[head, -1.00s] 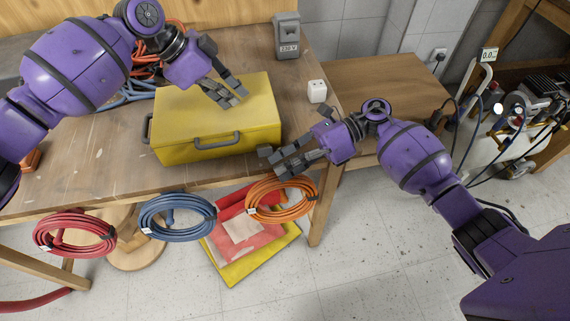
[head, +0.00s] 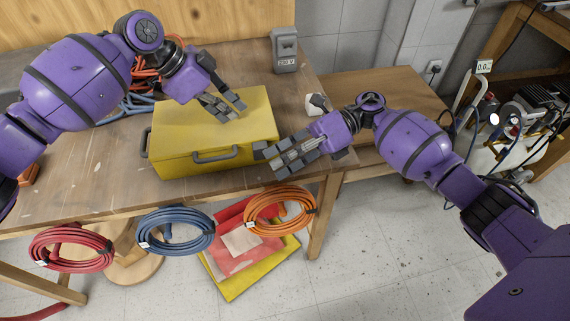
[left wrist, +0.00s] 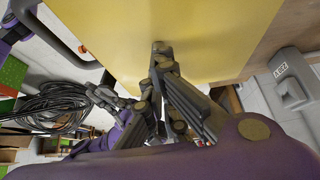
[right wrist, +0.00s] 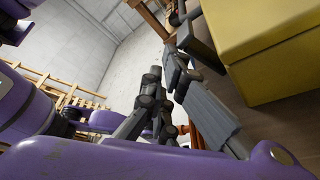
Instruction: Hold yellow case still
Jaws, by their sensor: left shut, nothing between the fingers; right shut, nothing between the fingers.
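The yellow case (head: 185,148) sits closed on the wooden table, with a grey handle on its front face. Its lid fills the top of the left wrist view (left wrist: 190,35), and a corner shows in the right wrist view (right wrist: 275,50). My left gripper (head: 230,108) is shut and empty over the right part of the lid; I cannot tell whether its fingertips touch it. My right gripper (head: 268,158) is shut and empty at the case's front right corner, very close to it; contact is unclear.
Red (head: 72,248), blue (head: 175,232) and orange (head: 281,210) coiled hoses hang along the table's front edge. A grey 230 V box (head: 285,50) stands behind the case. A white socket block (head: 315,103) is partly hidden behind my right arm. Bare table (head: 85,180) lies front left.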

